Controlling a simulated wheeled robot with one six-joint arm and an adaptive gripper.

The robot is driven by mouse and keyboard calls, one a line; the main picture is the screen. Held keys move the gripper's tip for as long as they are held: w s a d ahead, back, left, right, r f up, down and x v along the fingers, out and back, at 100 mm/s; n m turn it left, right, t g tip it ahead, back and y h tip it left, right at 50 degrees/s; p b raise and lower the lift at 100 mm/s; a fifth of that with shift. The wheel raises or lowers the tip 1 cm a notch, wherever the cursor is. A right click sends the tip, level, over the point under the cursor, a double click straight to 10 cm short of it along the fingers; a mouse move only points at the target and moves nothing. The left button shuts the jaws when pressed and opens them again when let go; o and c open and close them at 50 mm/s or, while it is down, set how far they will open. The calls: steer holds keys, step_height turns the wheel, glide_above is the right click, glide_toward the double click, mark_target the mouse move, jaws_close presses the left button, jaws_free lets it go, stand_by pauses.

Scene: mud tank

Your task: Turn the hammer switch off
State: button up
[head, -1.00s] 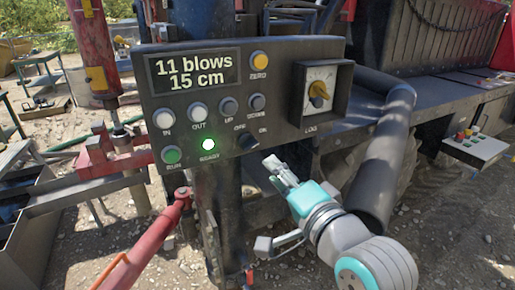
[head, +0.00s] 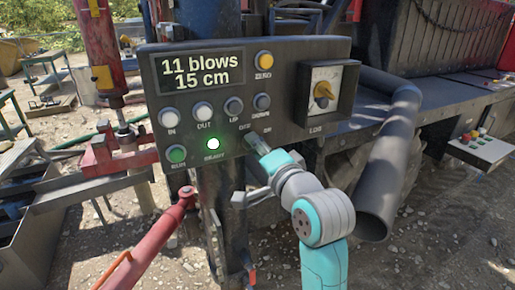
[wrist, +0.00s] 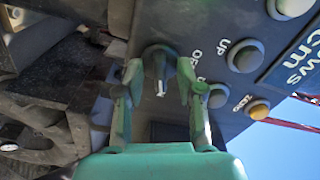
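The control panel (head: 285,100) stands upright, its display reading "11 blows 15 cm". The hammer switch (wrist: 159,60), a dark rotary knob with a pale pointer mark, sits on the panel by the OFF lettering in the wrist view. My gripper (head: 256,143) is at the lower middle of the panel in the head view and hides most of the knob there. In the wrist view my gripper (wrist: 161,82) is open, with one finger on each side of the knob. Gaps show between fingers and knob; whether either finger touches it I cannot tell.
A lit green-white button (head: 213,144) and a green button (head: 176,154) lie left of the gripper.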

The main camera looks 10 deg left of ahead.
steer(key=shift+c, duration=0.2)
jaws_close()
steer(key=shift+n, duration=8.9)
